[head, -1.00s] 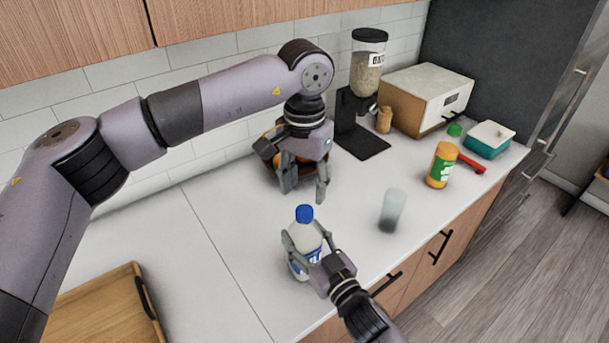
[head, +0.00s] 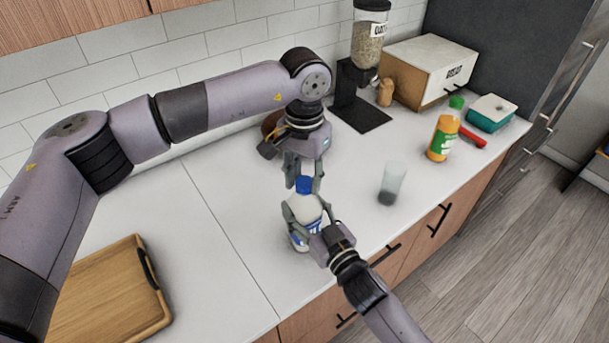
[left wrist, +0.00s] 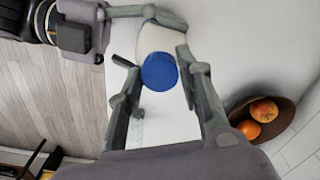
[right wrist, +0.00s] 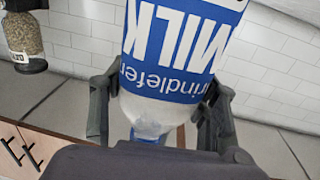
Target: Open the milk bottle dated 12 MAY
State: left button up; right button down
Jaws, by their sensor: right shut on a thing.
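A milk bottle (head: 308,208) with a blue cap (head: 304,184) stands upright on the counter. The right wrist view shows its blue MILK label (right wrist: 180,50) upside down; no date is readable. My right gripper (head: 308,218) is shut on the bottle's body, one finger on each side, also seen in the right wrist view (right wrist: 160,110). My left gripper (head: 303,178) points down from above, its fingers on either side of the cap. In the left wrist view the fingers (left wrist: 163,88) look open around the blue cap (left wrist: 159,72), with a gap on at least one side.
A frosted glass (head: 392,183) and a juice bottle (head: 443,138) stand to the right. Farther back are an oat dispenser (head: 368,45), a bread box (head: 430,65) and a teal container (head: 490,115). A fruit bowl (left wrist: 278,125) is near my left gripper. A wooden board (head: 105,300) lies front left.

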pick_arm(q)
grip_shut()
jog(key=n, duration=2.8)
jog(key=shift+r+n, duration=0.1)
jog(key=shift+n, duration=0.2)
jog(key=n, duration=1.2)
jog(key=shift+n, duration=0.3)
jog(key=n, duration=1.2)
jog(key=shift+n, duration=0.4)
jog(key=shift+w, duration=0.1)
jog(key=shift+r, duration=0.25)
